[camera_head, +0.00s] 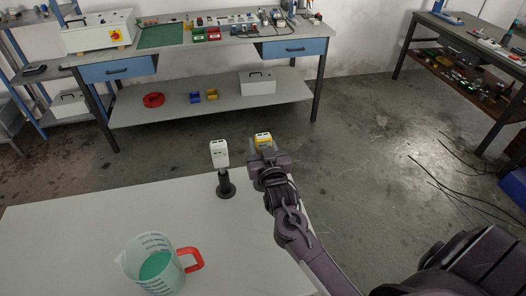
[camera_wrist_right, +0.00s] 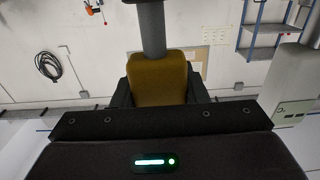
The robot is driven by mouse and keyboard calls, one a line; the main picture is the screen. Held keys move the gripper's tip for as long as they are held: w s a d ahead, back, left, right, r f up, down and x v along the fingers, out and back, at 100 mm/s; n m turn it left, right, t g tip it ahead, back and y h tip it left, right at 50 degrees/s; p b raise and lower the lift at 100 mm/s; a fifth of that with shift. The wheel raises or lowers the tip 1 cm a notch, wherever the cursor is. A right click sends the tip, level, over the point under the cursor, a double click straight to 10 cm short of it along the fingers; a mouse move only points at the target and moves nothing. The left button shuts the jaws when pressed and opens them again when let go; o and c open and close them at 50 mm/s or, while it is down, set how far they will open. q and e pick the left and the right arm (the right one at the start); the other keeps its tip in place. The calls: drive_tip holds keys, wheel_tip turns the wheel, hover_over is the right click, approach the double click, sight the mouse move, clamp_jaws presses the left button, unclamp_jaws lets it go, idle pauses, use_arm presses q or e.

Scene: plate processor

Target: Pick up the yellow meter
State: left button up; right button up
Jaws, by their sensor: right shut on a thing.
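The yellow meter (camera_head: 264,140) shows its yellow and white top just beyond my right gripper (camera_head: 266,162) in the head view, at the far edge of the white table. In the right wrist view the meter (camera_wrist_right: 157,78) appears as a yellow-brown block between the dark fingers of my right gripper (camera_wrist_right: 158,88), which is shut on it. A grey post (camera_wrist_right: 152,30) meets the meter in that view. My gripper and arm hide the meter's lower part in the head view, so I cannot tell whether it is lifted. My left gripper is not in view.
A white meter (camera_head: 219,153) stands on a black stand (camera_head: 225,186) just left of my right gripper. A measuring jug (camera_head: 153,264) with green contents and a red handle is at the table's front. The white table (camera_head: 60,225) is otherwise clear. A workbench (camera_head: 200,45) stands behind.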

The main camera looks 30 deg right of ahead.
drive_tip(key=shift+r, duration=0.1)
wheel_tip(320, 180, up, 30)
drive_tip(key=p, duration=0.8)
drive_tip(key=shift+p, duration=0.4)
